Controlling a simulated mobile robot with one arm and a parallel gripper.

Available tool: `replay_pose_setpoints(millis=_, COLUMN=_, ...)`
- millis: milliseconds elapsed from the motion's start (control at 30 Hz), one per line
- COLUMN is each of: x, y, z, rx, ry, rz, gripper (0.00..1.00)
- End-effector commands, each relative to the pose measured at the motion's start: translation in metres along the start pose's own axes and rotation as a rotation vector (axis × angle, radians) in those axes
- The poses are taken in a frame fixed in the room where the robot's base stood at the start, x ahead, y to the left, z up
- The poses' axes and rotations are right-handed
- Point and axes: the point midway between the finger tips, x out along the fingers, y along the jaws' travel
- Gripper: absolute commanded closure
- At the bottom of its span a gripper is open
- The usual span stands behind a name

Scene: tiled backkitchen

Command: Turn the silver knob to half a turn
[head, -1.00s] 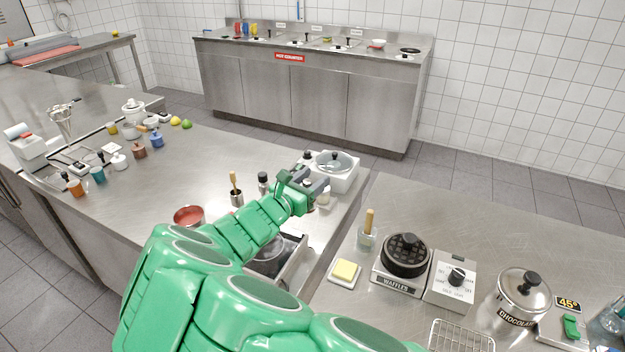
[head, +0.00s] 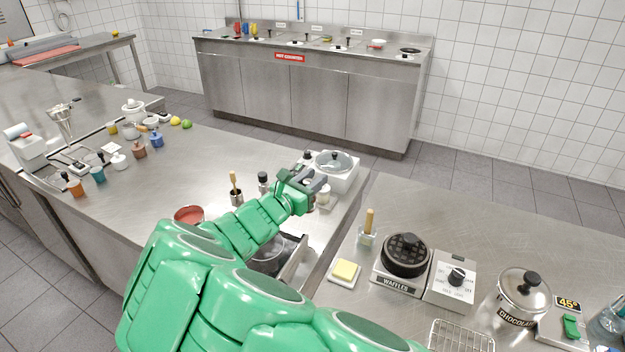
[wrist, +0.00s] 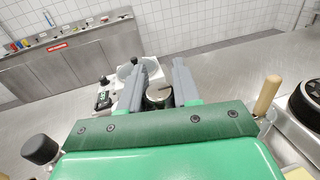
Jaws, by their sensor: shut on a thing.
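My gripper (head: 320,187) reaches over the far right part of the left steel counter, beside a white appliance with a glass-lidded round bowl. In the wrist view its two grey fingers (wrist: 159,68) point away from me, on either side of a round silver-topped piece (wrist: 159,95), which I take for the silver knob. The gripper is shut on it. A pale strip shows across its top. Its lower part is hidden by my gripper's green body. In the head view a pale piece of it (head: 324,195) shows just below the fingers.
The white appliance (head: 345,180) stands directly behind the fingers; its black knob (wrist: 104,81) is close left. A waffle iron (head: 405,258) is on the right counter, past a gap.

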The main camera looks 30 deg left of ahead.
Motion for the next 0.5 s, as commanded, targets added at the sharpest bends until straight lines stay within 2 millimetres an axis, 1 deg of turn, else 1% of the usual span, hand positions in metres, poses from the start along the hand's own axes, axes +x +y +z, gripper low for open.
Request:
replay_pose_setpoints(millis=167, x=-0.0008, y=0.0005, z=-0.0008, rx=0.002, ry=0.004, rz=-0.043, gripper=0.99)
replay_pose_setpoints(millis=500, x=-0.0012, y=-0.0023, z=-0.0014, rx=0.001, ry=0.004, rz=-0.199, gripper=0.99)
